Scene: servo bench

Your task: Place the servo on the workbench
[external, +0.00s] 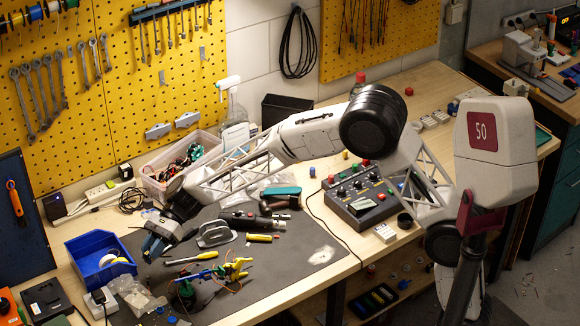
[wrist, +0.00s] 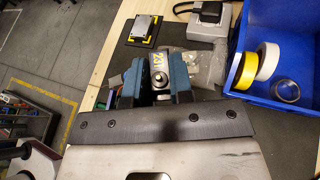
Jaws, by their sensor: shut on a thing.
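My gripper (external: 156,246) is over the left part of the dark mat on the workbench (external: 265,279), near the blue bin. In the wrist view its two blue fingers (wrist: 158,84) are shut on the servo (wrist: 162,66), a grey block with a yellow number label and a round metal hub facing the camera. The fingers hide its sides. In the external view I cannot make out the servo between the fingers. Its height above the bench is hard to tell.
A blue bin (external: 101,258) with tape rolls (wrist: 242,66) stands close by. Clear bags (external: 138,297), a power adapter (wrist: 208,16) and a grey part on a yellow-edged black pad (wrist: 145,28) lie near.

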